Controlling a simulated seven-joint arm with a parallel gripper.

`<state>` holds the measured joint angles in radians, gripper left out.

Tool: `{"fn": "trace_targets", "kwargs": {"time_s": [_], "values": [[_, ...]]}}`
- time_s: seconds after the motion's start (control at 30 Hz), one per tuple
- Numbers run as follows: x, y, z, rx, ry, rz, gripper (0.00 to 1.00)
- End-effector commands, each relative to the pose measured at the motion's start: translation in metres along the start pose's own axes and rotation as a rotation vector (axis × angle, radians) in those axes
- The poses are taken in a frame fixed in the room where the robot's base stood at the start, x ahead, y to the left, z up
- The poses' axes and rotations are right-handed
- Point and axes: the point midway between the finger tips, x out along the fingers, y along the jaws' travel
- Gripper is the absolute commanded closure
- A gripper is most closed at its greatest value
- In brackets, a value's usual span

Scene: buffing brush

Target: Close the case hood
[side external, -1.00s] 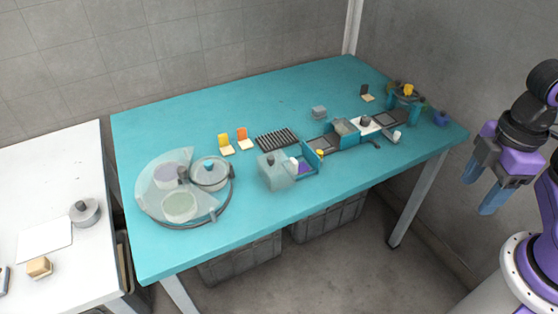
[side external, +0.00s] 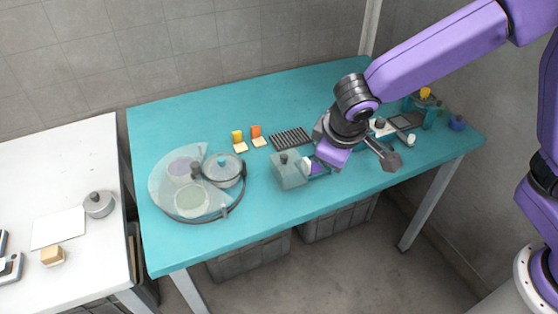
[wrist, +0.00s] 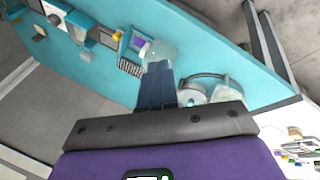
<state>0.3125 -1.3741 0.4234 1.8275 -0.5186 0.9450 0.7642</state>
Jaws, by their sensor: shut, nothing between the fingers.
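The case (side external: 317,168) is a small teal open box with purple inside, near the middle of the table. What looks like its hood (side external: 290,170), a translucent grey cover with a dark knob, stands beside the case on the left, not over it. In the wrist view the case (wrist: 140,44) shows beyond my fingers, with the pale hood (wrist: 162,52) near the fingertips. My gripper (wrist: 158,66) is shut and empty, its blue fingers together. In the side view my wrist and purple hand hang over the table just right of the hood, partly hiding the case; the fingertips are hidden.
Two small cards on stands and a black ribbed rack (side external: 291,138) lie behind the case. A row of small devices runs right.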

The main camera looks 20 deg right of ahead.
Motion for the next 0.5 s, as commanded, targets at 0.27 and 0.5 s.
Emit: {"fn": "trace_targets", "kwargs": {"time_s": [0.27, 0.5], "values": [[0.052, -0.039, -0.092, 0.186, 0.102, 0.128, 1.0], [0.071, -0.051, -0.118, 0.258, 0.15, 0.164, 1.0]]}}
